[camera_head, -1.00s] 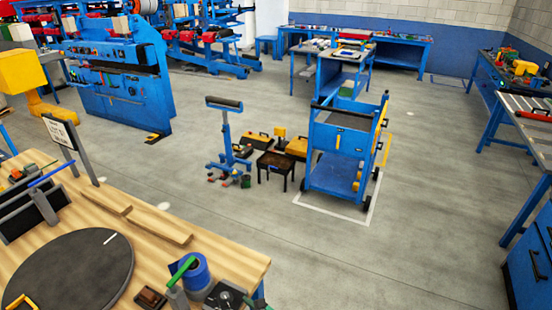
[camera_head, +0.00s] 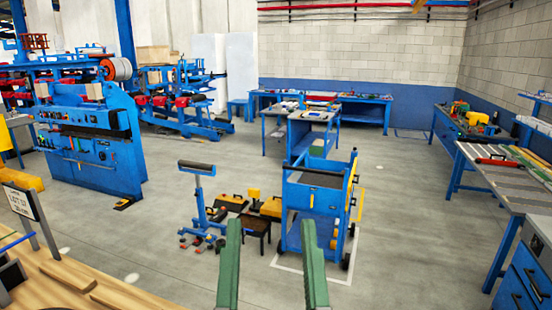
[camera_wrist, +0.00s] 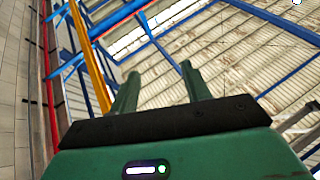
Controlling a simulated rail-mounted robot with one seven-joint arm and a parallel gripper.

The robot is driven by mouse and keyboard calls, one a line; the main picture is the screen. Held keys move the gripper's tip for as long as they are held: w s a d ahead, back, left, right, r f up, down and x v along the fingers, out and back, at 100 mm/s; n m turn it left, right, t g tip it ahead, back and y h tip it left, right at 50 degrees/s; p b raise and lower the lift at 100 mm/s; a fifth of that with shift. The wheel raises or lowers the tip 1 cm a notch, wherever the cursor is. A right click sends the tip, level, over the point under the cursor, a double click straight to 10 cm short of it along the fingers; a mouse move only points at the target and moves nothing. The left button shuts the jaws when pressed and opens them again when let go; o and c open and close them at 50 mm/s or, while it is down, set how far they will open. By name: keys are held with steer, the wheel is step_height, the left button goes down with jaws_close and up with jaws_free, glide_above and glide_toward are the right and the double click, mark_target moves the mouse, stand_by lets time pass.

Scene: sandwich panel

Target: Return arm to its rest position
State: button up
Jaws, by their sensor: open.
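My gripper (camera_head: 272,245) stands up into the bottom middle of the head view as two green fingers. They are apart, with nothing between them. Behind them in that view are the blue cart and open floor. In the wrist view my gripper (camera_wrist: 161,92) points up toward the roof beams and corrugated ceiling, its two green fingers spread and empty. No object touches the fingers in either view.
A wooden workbench (camera_head: 120,296) fills the lower left. A blue cart (camera_head: 312,205) and a roller stand (camera_head: 199,200) stand beyond the gripper. Blue benches (camera_head: 508,185) line the right. The grey floor (camera_head: 420,240) between is clear.

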steer(key=s+r+p, duration=0.3)
steer(key=r+p, duration=1.5)
steer(key=r, duration=0.2)
steer(key=shift+t, duration=0.4)
